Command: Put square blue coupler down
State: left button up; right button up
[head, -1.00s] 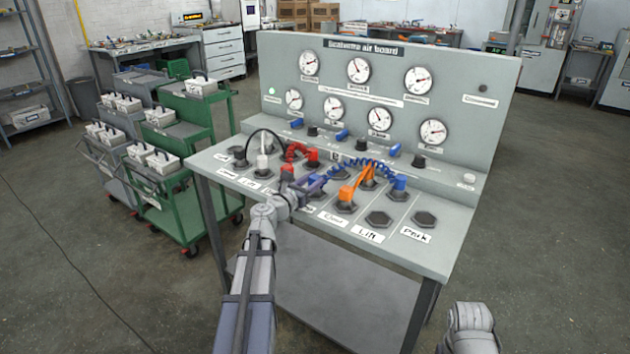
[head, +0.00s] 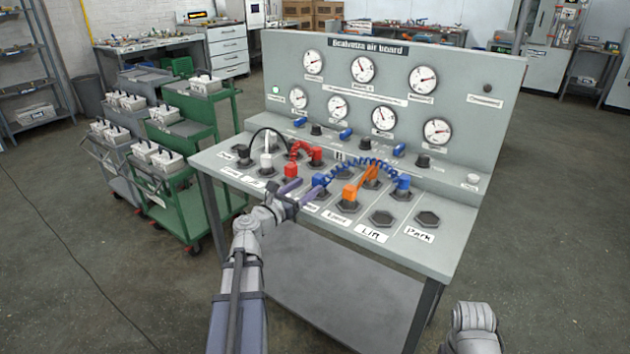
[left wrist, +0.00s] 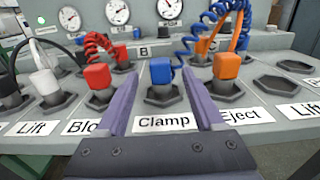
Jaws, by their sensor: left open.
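The square blue coupler (left wrist: 160,70) stands upright on the dark hexagonal socket behind the "Clamp" label (left wrist: 164,123). It also shows in the head view (head: 319,180), with a blue coiled hose running from it. My left gripper (head: 300,191) is open and empty in front of it. In the left wrist view its two purple fingers point toward the coupler, which shows between them, with a gap to either finger. Another blue coupler (head: 403,183) stands farther right on the bench. My right gripper is not in view.
A red coupler (left wrist: 97,77) stands left of the fingers and an orange one (left wrist: 227,67) right of them, each in a socket. The gauge panel (head: 390,85) rises behind. Empty sockets (head: 427,219) lie at the right.

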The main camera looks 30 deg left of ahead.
pick_arm(q)
jog(key=s, duration=0.5)
jog(key=shift+s+a, duration=0.15)
jog(key=shift+a, duration=0.05)
dwell(1.0)
